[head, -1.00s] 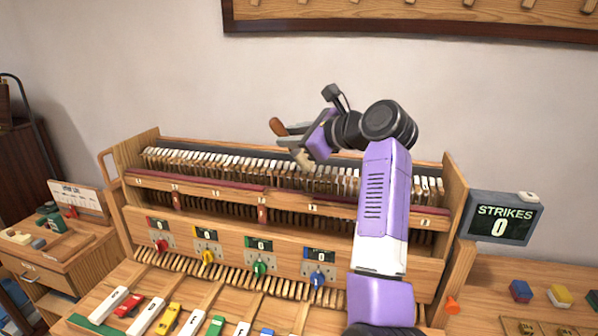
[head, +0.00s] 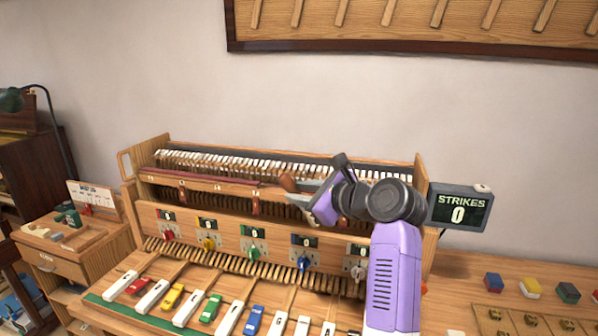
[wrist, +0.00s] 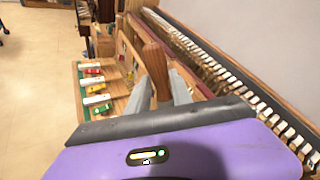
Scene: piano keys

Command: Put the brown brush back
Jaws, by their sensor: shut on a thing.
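My gripper (head: 312,198) is shut on the brown brush (head: 287,183). The brush's rounded brown handle sticks out to the left of the fingers in the head view. In the wrist view the brown brush (wrist: 155,60) stands between the two grey fingers of my gripper (wrist: 160,85). The brush's bristle end is mostly hidden by the fingers. In the head view my gripper appears in front of the wooden piano action (head: 180,210), near its red rail and above the coloured knobs. I cannot tell whether the brush touches anything.
A row of white hammers (head: 220,162) runs along the top of the action. Keys with toy cars (head: 210,308) lie in front. A STRIKES display (head: 458,207) stands at the right. A side table (head: 65,245) is at the left. A wooden rack (head: 420,22) hangs on the wall.

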